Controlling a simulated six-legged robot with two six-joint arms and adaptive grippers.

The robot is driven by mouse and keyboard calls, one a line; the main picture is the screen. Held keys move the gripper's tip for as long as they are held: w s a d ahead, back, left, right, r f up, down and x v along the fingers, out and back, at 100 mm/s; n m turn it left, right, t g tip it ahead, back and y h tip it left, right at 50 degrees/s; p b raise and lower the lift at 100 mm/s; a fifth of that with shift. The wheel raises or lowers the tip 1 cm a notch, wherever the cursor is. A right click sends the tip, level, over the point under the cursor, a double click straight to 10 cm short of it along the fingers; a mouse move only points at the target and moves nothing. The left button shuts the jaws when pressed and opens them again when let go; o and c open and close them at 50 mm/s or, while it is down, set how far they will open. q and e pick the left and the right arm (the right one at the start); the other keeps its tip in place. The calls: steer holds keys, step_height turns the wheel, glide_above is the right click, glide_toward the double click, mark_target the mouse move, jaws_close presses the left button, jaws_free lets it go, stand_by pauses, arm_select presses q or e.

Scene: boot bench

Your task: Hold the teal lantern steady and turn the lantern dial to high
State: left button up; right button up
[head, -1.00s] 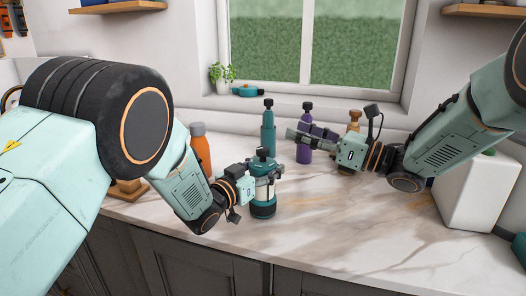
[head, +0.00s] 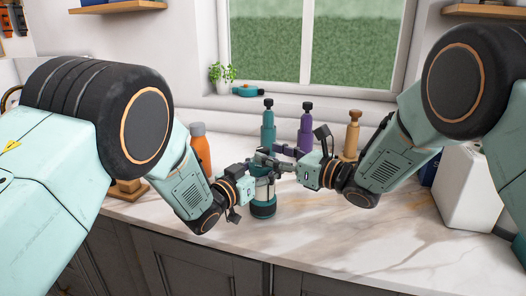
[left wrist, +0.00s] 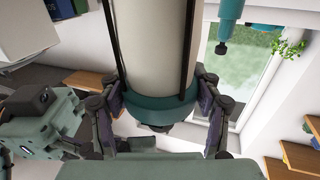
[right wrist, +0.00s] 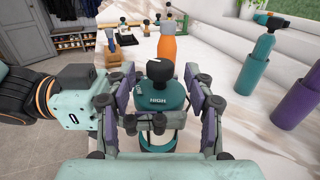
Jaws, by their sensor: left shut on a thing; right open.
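The teal lantern (head: 263,209) stands upright on the counter, with a pale body and teal base and top. My left gripper (head: 264,187) is shut on its body from the left; the left wrist view shows the fingers on both sides of the pale cylinder (left wrist: 155,45). My right gripper (head: 270,159) is open at the lantern's top. In the right wrist view its fingers flank the teal top with the dark dial knob (right wrist: 160,70); contact cannot be told. The word HIGH (right wrist: 157,100) shows on the near side below the knob. The dial's setting is unclear.
An orange bottle (head: 201,152) stands to the left, behind my left arm. A white block (head: 465,190) is at the right. The front right counter (head: 350,235) is clear.

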mark_target(268, 153)
steer(key=shift+x, duration=1.65)
jaws_close()
